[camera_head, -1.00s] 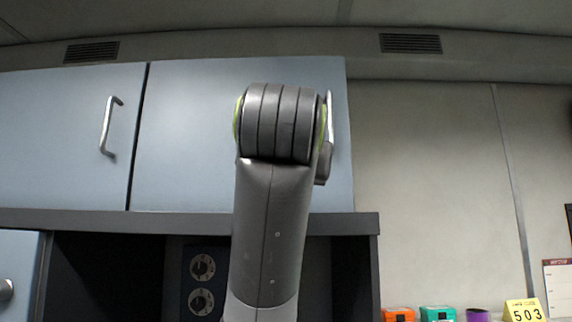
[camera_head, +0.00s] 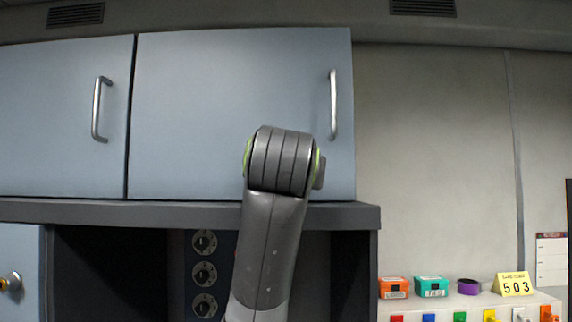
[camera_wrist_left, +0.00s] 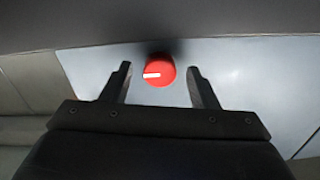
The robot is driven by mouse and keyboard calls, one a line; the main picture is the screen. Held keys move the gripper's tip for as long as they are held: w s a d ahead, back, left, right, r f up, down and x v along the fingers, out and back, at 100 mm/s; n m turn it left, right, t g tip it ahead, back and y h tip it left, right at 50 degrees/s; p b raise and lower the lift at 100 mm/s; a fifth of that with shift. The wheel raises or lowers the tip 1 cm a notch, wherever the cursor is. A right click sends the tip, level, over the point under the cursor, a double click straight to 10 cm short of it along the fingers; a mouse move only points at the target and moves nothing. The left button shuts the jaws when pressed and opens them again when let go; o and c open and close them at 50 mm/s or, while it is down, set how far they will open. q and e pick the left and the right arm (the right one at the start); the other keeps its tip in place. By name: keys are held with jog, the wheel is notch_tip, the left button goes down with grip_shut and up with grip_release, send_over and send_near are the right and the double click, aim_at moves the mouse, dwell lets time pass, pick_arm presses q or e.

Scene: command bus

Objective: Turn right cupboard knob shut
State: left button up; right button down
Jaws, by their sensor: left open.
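In the left wrist view a round red knob (camera_wrist_left: 159,70) with a white mark pointing left stands on a pale blue-grey panel (camera_wrist_left: 235,70). My left gripper (camera_wrist_left: 159,68) is open, with one black finger on each side of the knob and a gap at both sides. In the head view the red knob and the gripper do not show. My arm stands in front of the right upper cupboard door (camera_head: 220,100), which is closed and has a metal handle (camera_head: 333,105). My right gripper is not in view.
The left upper door (camera_head: 60,120) is also closed. Below is a dark shelf (camera_head: 100,210) with dials (camera_head: 204,273) under it. At right are an orange box (camera_head: 393,288), a teal box (camera_head: 431,287), a purple ring (camera_head: 467,287) and a yellow 503 sign (camera_head: 514,284).

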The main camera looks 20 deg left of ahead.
pick_arm(q)
jog(key=shift+s+d, duration=0.1)
jog(key=c, duration=1)
jog(key=shift+n, duration=0.3)
jog(key=n+b, duration=0.1)
jog(key=n, duration=0.2)
jog(key=n+b, duration=0.2)
jog(key=n, duration=0.3)
jog(key=n+b, duration=0.1)
jog(key=n, duration=0.4)
jog(key=shift+n+b, duration=0.3)
jog(key=shift+n, duration=0.1)
jog(key=shift+n+b, duration=0.4)
jog(key=shift+n, duration=1.4)
jog(key=shift+o, duration=0.2)
